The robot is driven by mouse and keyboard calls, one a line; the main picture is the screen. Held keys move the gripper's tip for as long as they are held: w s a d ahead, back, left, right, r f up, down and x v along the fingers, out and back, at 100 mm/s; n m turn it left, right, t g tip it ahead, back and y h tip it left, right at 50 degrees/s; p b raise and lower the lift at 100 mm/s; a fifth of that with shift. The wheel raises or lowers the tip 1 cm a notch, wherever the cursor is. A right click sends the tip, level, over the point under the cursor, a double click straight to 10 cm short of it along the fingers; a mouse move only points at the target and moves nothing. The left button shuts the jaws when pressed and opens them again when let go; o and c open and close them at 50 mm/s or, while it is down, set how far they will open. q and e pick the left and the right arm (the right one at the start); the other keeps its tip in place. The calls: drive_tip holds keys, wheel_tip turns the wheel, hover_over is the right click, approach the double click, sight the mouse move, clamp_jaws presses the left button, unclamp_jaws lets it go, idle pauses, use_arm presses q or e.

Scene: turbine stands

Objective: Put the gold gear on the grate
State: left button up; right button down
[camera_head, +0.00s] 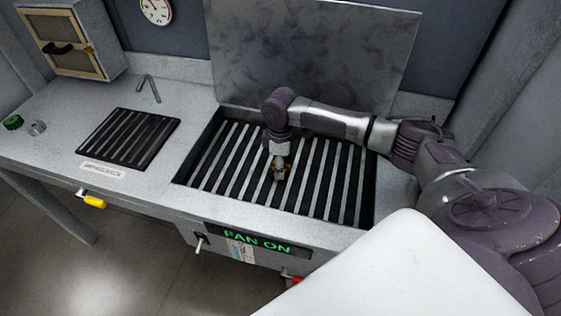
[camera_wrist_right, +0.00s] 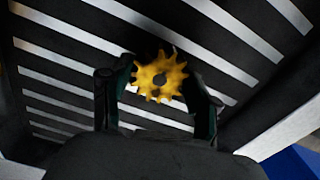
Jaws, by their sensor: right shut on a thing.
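The gold gear (camera_wrist_right: 147,74) is toothed with a hole in its middle. In the right wrist view it sits between the fingers of my right gripper (camera_wrist_right: 158,76), which is shut on it. In the head view my right gripper (camera_head: 279,172) points down over the middle of the large slatted grate (camera_head: 322,182). The gear is too small there to make out clearly. The grate's pale bars also show behind the gear in the wrist view (camera_wrist_right: 225,62). I cannot tell whether the gear touches the bars. My left gripper is not in view.
A smaller dark grate (camera_head: 128,137) is set in the bench to the left. A tall grey panel (camera_head: 310,50) stands behind the large grate. A lit "FAN ON" display (camera_head: 257,243) and a yellow handle (camera_head: 94,202) are on the bench front. A cabinet (camera_head: 75,42) stands back left.

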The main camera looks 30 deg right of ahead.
drive_tip(key=shift+f, duration=0.3)
drive_tip(key=shift+c, duration=1)
unclamp_jaws()
drive_tip(key=shift+o, duration=0.8)
wheel_tip(320, 180, up, 7)
drive_tip(key=p, duration=0.8)
